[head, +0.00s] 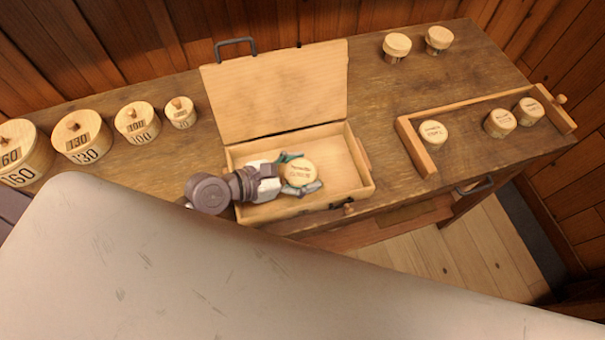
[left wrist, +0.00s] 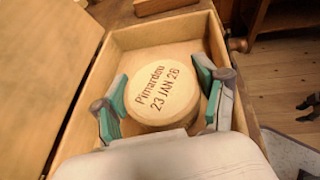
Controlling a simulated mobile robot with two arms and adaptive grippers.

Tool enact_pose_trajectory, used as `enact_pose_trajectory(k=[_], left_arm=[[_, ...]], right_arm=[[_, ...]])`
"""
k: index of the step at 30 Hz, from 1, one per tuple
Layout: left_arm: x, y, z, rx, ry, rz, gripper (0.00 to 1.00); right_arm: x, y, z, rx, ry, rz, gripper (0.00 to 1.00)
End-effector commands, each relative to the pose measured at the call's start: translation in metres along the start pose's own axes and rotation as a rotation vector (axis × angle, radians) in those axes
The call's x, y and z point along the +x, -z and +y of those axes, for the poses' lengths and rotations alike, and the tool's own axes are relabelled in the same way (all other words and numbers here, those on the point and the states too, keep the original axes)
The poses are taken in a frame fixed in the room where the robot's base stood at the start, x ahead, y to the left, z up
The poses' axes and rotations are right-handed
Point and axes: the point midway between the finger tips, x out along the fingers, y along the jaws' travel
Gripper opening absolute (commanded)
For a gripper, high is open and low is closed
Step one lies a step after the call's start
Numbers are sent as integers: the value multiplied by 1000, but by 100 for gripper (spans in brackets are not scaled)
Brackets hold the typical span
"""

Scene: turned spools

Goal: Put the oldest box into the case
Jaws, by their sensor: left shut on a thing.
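The wooden case (head: 240,160) stands open on the table, its lid (head: 275,92) tipped back. My left gripper (head: 299,174) is over the inside of the case and shut on a round pale wooden box (head: 298,172). In the left wrist view this box (left wrist: 162,95) sits between the teal-lined fingers, label up, reading roughly "Pimardou 23 JAN 26"; the last digit is unclear. I cannot tell whether it touches the case floor. Three more labelled round boxes stand at the tray: one on the left (head: 433,132), two on the right (head: 500,122) (head: 530,111). Their dates are unreadable.
The low wooden tray (head: 468,107) lies right of the case. Two round boxes (head: 397,46) (head: 438,39) stand behind it. Several numbered lidded tubs (head: 85,138) line the table's left. The table (head: 370,100) is clear between case and tray.

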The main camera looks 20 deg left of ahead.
Motion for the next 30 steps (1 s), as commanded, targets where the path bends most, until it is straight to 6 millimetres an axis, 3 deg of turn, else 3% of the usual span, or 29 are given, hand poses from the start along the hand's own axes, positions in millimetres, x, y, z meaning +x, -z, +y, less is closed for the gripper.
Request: enact_pose_trajectory(k=[4,16,17,18,30], left_arm=[[8,18,0,2,0,1,41],[10,22,1,0,-1,0,41],[9,21,0,0,-1,-1,76],[9,21,0,1,-1,-1,82],[9,21,0,1,-1,0,82]], right_arm=[[5,-1,-5,2,6,-1,43],[6,-2,-3,1,3,-2,43],[5,-2,-2,1,2,-3,43],[5,-2,-1,1,2,-3,43],[5,-3,2,1,-3,-4,43]])
